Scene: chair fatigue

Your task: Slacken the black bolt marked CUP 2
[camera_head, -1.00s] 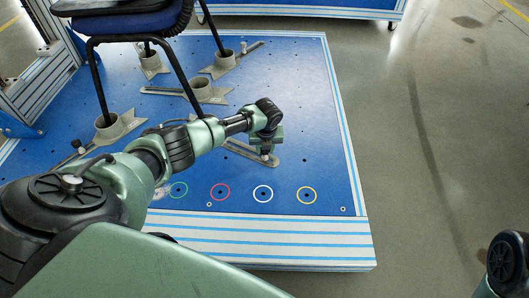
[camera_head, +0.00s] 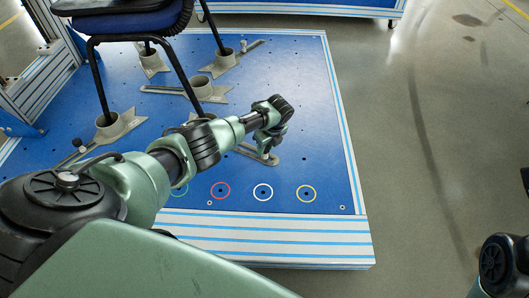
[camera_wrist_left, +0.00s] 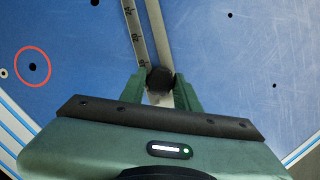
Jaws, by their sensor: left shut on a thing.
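My left gripper (camera_head: 266,153) is low over the front part of the blue platform, at the near end of a grey slotted bar (camera_head: 244,149). In the left wrist view, the fingers of my left gripper (camera_wrist_left: 160,92) are shut on the round black head of a bolt (camera_wrist_left: 160,78). The bolt sits in line with the slotted bar (camera_wrist_left: 138,32), which carries a printed scale. No CUP 2 marking is readable in either view. In the head view my arm hides the bolt and part of the bar. My right gripper is not in view.
The blue platform (camera_head: 320,120) has several holes and coloured rings, including a red ring (camera_head: 221,191). Chair legs stand in grey cups, one being the left cup (camera_head: 108,126). The grey floor (camera_head: 450,130) to the right is clear.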

